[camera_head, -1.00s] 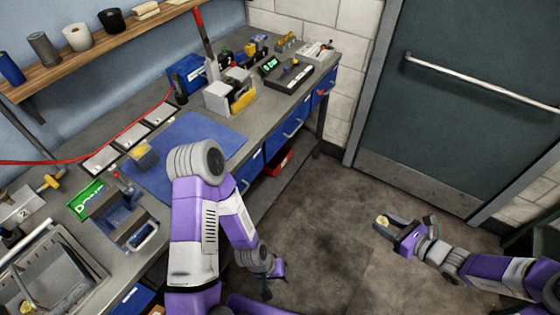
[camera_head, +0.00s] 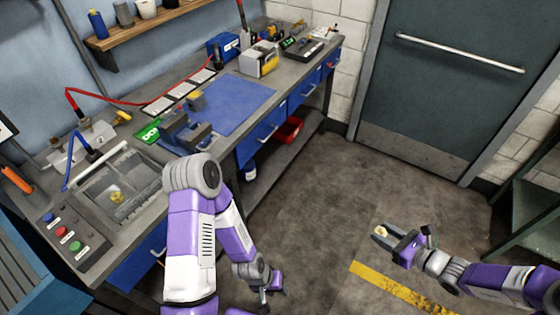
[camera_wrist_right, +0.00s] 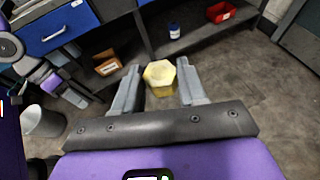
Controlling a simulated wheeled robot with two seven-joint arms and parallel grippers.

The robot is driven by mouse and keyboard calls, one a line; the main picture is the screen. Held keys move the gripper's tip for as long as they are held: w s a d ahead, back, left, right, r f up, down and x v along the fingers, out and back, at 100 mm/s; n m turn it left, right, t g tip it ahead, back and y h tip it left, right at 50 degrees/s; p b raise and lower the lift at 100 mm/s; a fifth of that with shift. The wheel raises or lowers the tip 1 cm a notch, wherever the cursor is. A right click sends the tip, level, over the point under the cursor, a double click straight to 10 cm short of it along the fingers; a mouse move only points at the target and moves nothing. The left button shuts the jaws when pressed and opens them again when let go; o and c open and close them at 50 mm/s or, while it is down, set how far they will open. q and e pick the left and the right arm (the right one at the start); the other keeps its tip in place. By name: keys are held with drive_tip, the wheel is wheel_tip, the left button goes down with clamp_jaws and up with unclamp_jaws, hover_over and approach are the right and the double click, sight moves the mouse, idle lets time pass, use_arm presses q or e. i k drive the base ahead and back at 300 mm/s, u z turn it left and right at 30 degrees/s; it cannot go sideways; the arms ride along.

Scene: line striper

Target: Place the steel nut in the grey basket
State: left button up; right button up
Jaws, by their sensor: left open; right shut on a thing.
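A pale yellowish hexagonal nut, the steel nut (camera_wrist_right: 160,77), is held between the fingers of my right gripper (camera_wrist_right: 160,88). In the head view the nut (camera_head: 381,232) sits at the tips of my right gripper (camera_head: 385,238), over the floor at the lower right, well away from the bench. The grey basket (camera_head: 98,186) is on the left part of the bench, with a small yellowish piece (camera_head: 117,197) inside. My left gripper (camera_head: 266,291) is open and low beside the bench front, at the bottom of the head view; it appears empty.
A blue vise (camera_head: 185,133) and a blue mat (camera_head: 232,105) lie right of the basket. A button box (camera_head: 68,240) and a red hose (camera_head: 105,97) are near it. A red bin (camera_head: 288,130) is on the lower shelf. The floor between bench and door is open.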

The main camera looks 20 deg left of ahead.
sight(142, 180)
drive_tip(key=k, duration=0.35)
drive_tip(key=u, duration=2.25)
